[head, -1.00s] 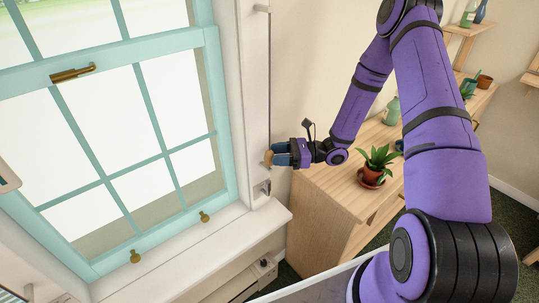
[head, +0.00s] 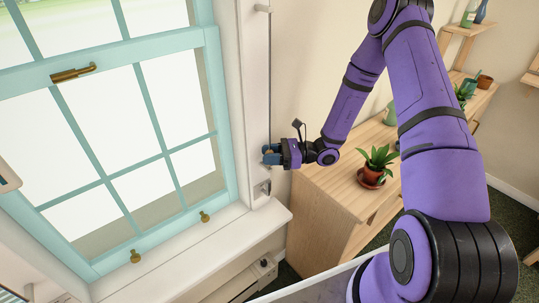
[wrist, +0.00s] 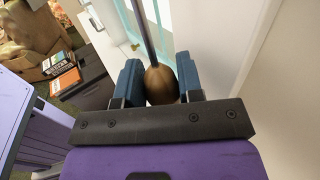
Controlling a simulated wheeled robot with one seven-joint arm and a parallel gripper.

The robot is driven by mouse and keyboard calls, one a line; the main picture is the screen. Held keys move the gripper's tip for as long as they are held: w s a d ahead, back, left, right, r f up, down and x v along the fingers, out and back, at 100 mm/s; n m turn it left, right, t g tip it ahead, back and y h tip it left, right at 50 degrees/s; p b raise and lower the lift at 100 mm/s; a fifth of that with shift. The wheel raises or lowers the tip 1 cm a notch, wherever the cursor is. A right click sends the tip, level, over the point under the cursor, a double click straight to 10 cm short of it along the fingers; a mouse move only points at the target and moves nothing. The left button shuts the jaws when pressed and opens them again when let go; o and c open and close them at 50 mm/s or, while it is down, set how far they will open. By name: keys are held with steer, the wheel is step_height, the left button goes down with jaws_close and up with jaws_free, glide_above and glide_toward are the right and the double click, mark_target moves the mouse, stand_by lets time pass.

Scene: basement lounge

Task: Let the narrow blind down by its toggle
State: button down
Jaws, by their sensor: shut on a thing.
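The toggle (wrist: 161,86) is a brown, acorn-shaped wooden knob on the end of a thin dark cord (head: 269,80). The cord hangs almost straight beside the right window casing, and in the wrist view it rises from the toggle's top. My gripper (head: 270,154) is shut on the toggle, with one blue finger pad on each side of it; the wrist view shows the pads (wrist: 160,84) too. In the head view the fingers mostly hide the toggle. The narrow blind itself is not clearly visible in either view.
A teal-framed window (head: 140,120) with a white sill (head: 190,245) stands left of my gripper. A small metal fitting (head: 262,190) is on the casing below it. A wooden cabinet (head: 325,195) with a potted plant (head: 375,165) stands close on the right, below my forearm.

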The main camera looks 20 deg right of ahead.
step_height(320, 180, up, 35)
steer(key=shift+r, duration=0.2)
steer(key=shift+w+r, duration=0.1)
stand_by(0.3)
steer(key=c, duration=1.1)
jaws_free()
steer(key=shift+o, duration=0.4)
steer(key=shift+d, duration=0.15)
steer(key=v, duration=1)
steer(key=shift+d, duration=0.3)
